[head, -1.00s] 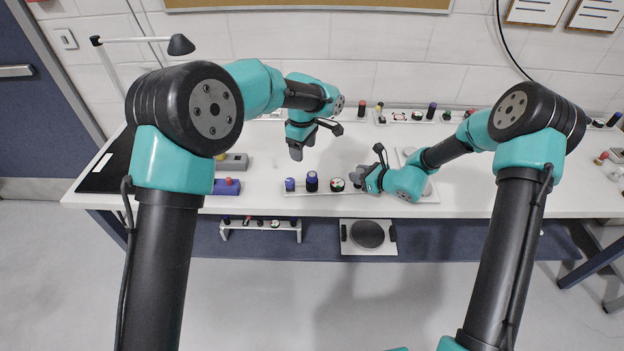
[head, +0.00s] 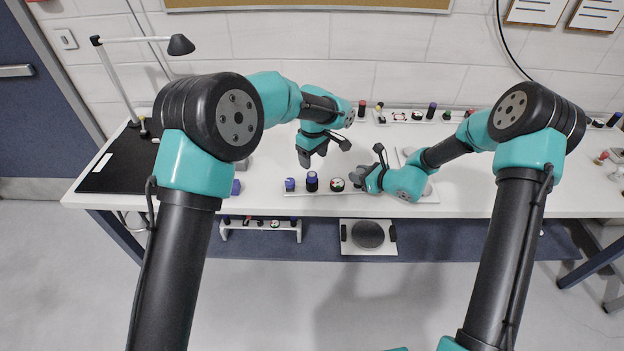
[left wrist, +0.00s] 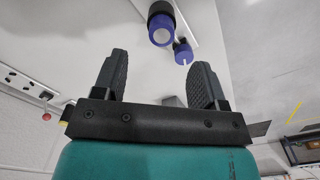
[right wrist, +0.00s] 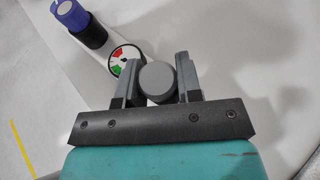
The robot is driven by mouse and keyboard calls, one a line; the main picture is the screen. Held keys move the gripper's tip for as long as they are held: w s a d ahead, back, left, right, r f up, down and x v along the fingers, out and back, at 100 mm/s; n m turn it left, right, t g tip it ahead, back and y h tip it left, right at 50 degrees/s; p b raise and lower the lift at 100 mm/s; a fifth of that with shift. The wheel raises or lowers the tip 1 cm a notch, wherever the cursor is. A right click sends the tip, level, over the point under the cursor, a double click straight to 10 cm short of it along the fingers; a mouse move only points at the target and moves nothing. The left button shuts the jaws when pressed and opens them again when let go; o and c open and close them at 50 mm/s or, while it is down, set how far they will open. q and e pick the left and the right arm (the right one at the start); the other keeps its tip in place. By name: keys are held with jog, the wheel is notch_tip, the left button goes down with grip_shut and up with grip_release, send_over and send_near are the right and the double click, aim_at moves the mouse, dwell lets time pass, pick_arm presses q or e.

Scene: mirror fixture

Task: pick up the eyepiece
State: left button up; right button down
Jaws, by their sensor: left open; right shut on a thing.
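A black cylinder with a blue top (head: 311,181) stands in a row on a white strip at the table's front; it looks most like the eyepiece, but I cannot be sure. It also shows in the left wrist view (left wrist: 160,22) and the right wrist view (right wrist: 82,22). A smaller blue piece (head: 290,184) stands left of it, also seen in the left wrist view (left wrist: 183,52). My left gripper (head: 305,162) is open and empty above and behind the black cylinder. My right gripper (right wrist: 157,72) is shut on a grey round knob (right wrist: 158,82) at the strip.
A red, green and white dial (right wrist: 124,62) sits between the cylinder and my right gripper. Another strip (head: 408,118) with several small parts lies at the back. A low shelf (head: 260,235) and a round dark plate (head: 367,234) are at the front, below the table top.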

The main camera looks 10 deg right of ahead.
aim_at(312, 174)
pick_arm(q)
jog(key=shift+f, duration=1.4)
jog(key=shift+a+f, duration=0.2)
jog(key=shift+f, duration=2.4)
jog(key=shift+c, duration=0.2)
jog(key=c, duration=1)
jog(key=shift+r, duration=0.15)
notch_tip(312, 174, up, 10)
jog(key=shift+f, duration=0.1)
